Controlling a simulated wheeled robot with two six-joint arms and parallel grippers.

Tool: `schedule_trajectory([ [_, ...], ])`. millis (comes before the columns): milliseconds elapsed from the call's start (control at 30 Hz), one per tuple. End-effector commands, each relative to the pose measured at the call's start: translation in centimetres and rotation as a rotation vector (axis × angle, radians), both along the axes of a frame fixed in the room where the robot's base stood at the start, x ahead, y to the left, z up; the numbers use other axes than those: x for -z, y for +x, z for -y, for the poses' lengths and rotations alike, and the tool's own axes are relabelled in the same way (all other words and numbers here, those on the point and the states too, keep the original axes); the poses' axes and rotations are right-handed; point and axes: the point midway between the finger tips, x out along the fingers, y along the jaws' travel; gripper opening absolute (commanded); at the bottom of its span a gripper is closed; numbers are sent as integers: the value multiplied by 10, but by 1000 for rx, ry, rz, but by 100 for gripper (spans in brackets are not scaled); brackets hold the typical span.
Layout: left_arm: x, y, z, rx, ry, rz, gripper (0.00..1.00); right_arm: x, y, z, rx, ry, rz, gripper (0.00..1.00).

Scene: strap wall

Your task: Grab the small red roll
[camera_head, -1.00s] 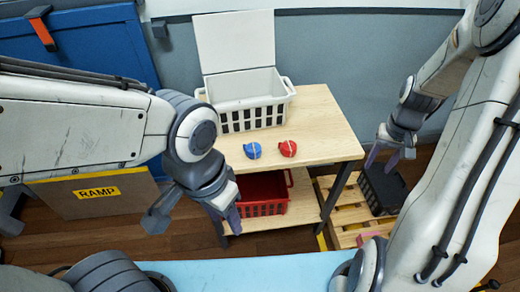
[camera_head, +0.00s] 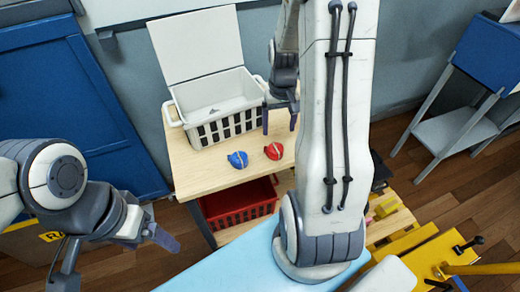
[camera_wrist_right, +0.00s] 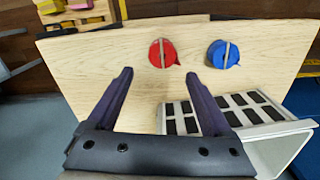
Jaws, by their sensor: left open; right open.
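The small red roll (camera_head: 274,151) lies on the wooden table top, just right of a blue roll (camera_head: 238,160). In the right wrist view the red roll (camera_wrist_right: 163,53) has a pale band across it, and the blue roll (camera_wrist_right: 223,54) is to its right. My right gripper (camera_head: 281,122) is open and empty, above the table near the red roll; in the right wrist view both rolls lie beyond its spread fingertips (camera_wrist_right: 158,78). My left gripper (camera_head: 122,262) is open and empty at the lower left, away from the table.
A white lidded basket (camera_head: 228,126) stands open at the back of the table (camera_head: 205,176). A red crate (camera_head: 240,203) sits on the shelf below. A blue cabinet (camera_head: 70,95) is at left, a yellow cart (camera_head: 440,262) at lower right.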

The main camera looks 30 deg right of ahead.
Motion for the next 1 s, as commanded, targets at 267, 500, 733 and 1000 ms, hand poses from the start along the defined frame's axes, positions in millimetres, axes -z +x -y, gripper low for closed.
schedule_trajectory([
  [267, 2, 0, 0, 0, 0, 0, 95, 28, 0, -2, -3, 3, -4, 96],
  [500, 2, 0, 0, 0, 0, 0, 95, 53, 0, 0, -1, 1, -2, 96],
  [733, -2, 0, 0, 0, 0, 0, 95, 80, -4, 5, 1, 3, -5, 96],
  [1000, -2, 0, 0, 0, 0, 0, 95, 105, -4, 6, -2, 0, 0, 96],
])
